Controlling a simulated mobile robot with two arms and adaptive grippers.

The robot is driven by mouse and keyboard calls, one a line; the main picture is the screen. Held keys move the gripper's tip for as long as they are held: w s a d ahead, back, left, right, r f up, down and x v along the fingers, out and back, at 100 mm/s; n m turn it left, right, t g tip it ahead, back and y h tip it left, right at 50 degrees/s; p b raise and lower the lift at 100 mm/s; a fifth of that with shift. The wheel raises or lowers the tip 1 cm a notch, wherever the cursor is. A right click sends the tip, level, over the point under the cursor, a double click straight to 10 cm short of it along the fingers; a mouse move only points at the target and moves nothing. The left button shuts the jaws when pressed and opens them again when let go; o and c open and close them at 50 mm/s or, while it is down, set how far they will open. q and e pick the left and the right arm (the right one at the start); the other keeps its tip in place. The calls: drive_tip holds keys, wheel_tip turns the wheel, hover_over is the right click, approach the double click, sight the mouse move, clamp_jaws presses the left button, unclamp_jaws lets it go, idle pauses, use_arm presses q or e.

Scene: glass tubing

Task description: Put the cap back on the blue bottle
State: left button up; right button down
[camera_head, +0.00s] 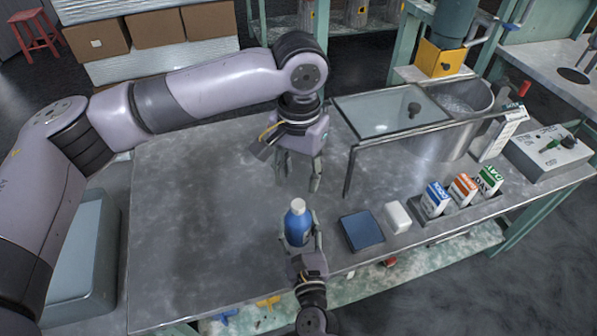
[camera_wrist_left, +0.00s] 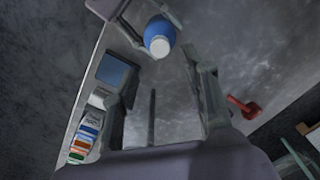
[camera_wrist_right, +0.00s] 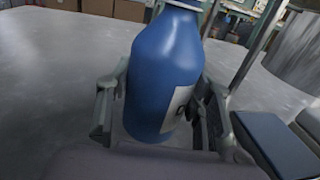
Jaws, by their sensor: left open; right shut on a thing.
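The blue bottle (camera_head: 298,229) stands upright near the front edge of the metal table. A white cap (camera_head: 298,205) sits on its top; the bottle also shows in the left wrist view (camera_wrist_left: 160,30), with the white cap (camera_wrist_left: 160,47) facing that camera. My right gripper (camera_head: 301,241) is shut around the bottle's body; in the right wrist view the blue body (camera_wrist_right: 165,70) is between the fingers and its top is cut off. My left gripper (camera_head: 299,178) is open and empty, pointing down, behind the bottle and apart from it.
A dark blue pad (camera_head: 361,231) and a white block (camera_head: 397,217) lie right of the bottle. Several labelled cartons (camera_head: 436,199) stand farther right. A framed glass panel (camera_head: 385,112) and a metal tank (camera_head: 447,135) are at the back right. The table's left half is clear.

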sight(298, 204)
use_arm(q)
drive_tip(key=shift+f, duration=4.05)
drive_tip(key=shift+c, duration=0.5)
clamp_jaws()
